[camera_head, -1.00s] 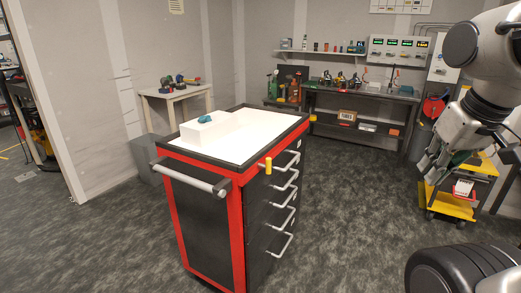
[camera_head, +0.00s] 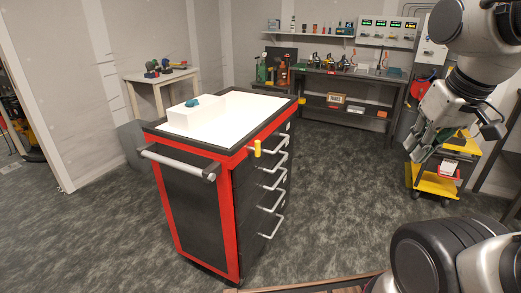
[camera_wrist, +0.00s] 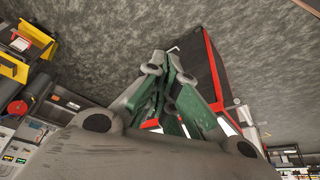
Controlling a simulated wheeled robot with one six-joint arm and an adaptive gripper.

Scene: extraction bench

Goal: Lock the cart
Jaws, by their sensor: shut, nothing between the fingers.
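The cart (camera_head: 196,219) stands in the middle of the head view, with a red frame, black panels and a white top. A short yellow handle (camera_head: 257,149) sticks up at its near right top corner, above the drawer pulls; I take it to be the lock. My gripper (camera_head: 417,157) hangs at the right of the head view, well apart from the cart. Its fingers are shut and empty. In the wrist view the gripper (camera_wrist: 168,62) points toward the floor, with part of the cart (camera_wrist: 208,75) behind it.
A white box (camera_head: 194,120) with a small teal object lies on the cart top. A yellow trolley (camera_head: 437,182) stands at the right. A workbench (camera_head: 345,77) and a small table (camera_head: 160,77) stand along the walls. The floor between cart and trolley is clear.

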